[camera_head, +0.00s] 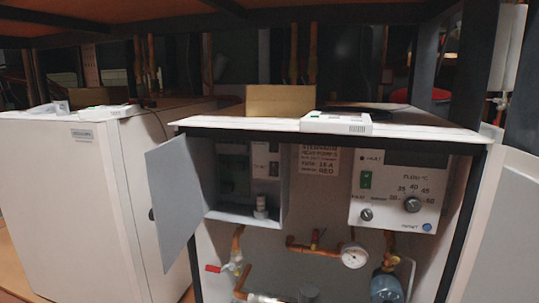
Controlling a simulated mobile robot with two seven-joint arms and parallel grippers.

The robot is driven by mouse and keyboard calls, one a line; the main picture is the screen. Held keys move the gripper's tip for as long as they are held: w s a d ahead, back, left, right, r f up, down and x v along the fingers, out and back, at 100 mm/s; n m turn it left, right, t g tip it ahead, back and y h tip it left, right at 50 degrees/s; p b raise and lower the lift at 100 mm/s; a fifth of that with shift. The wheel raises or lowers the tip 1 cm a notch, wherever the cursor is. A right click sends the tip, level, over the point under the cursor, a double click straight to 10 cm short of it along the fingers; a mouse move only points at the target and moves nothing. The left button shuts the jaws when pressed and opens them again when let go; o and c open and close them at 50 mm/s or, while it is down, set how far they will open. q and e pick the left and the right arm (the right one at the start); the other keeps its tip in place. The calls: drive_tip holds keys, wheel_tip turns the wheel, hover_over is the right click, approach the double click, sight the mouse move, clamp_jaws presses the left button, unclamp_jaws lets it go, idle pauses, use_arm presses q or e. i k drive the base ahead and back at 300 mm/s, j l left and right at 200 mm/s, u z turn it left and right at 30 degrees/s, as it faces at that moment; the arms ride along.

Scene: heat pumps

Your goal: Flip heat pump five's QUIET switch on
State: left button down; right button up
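A heat pump cabinet with its front open shows at the right, under a white top (440,130). A grey box (245,214) on the left holds small white modules (265,160) in shadow. I cannot make out which control is marked QUIET. Neither gripper is in view.
The grey box's door (178,205) hangs open to the left. Copper pipes, a round gauge (354,255) and a red-handled valve (214,268) lie below. A closed white cabinet (65,200) stands at the left. A cardboard box (280,101) sits behind the open cabinet's top.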

sight(274, 166)
drive_tip(key=i+j+u, duration=0.45)
drive_tip(key=i+j, duration=0.45)
drive_tip(key=j, duration=0.1)
